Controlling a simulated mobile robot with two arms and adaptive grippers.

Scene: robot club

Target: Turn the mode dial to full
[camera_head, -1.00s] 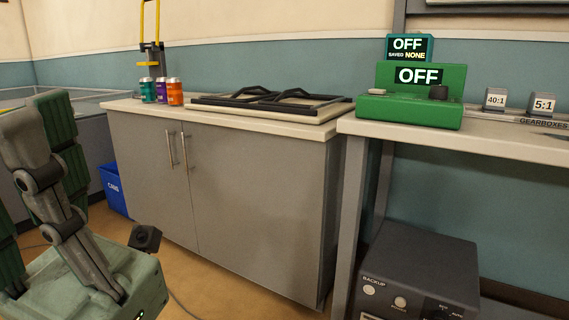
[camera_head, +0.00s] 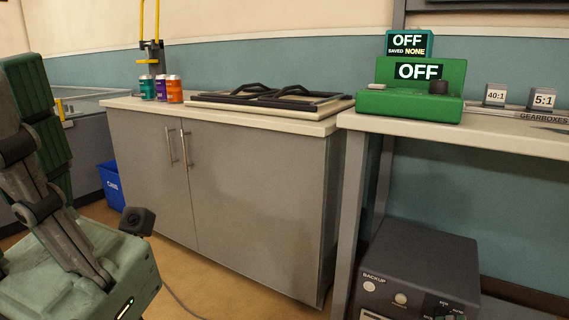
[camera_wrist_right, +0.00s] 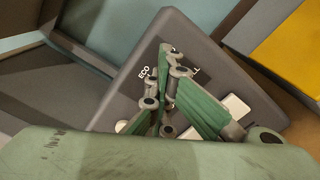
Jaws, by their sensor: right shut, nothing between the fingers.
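The mode dial is on the dark BACKUP box (camera_head: 415,258), which stands low on the right, under the workbench. Small labels show on its front at the picture's bottom edge, and I cannot make out the dial there. In the right wrist view, the box's panel (camera_wrist_right: 185,45) shows "ECO" and the end of a word, "LL". My right gripper (camera_wrist_right: 168,55) is shut and empty in front of this panel. Its fingers cover the space between the labels, so the dial is hidden and contact cannot be told. My left gripper (camera_head: 30,110) stands at the left edge, partly cut off, away from the box.
A workbench (camera_head: 480,138) above the box holds a green unit (camera_head: 412,105) reading OFF and two gearboxes. A grey cabinet (camera_head: 250,200) stands left of it, with cans and dark frames on top. A blue bin (camera_head: 111,186) stands behind my left gripper.

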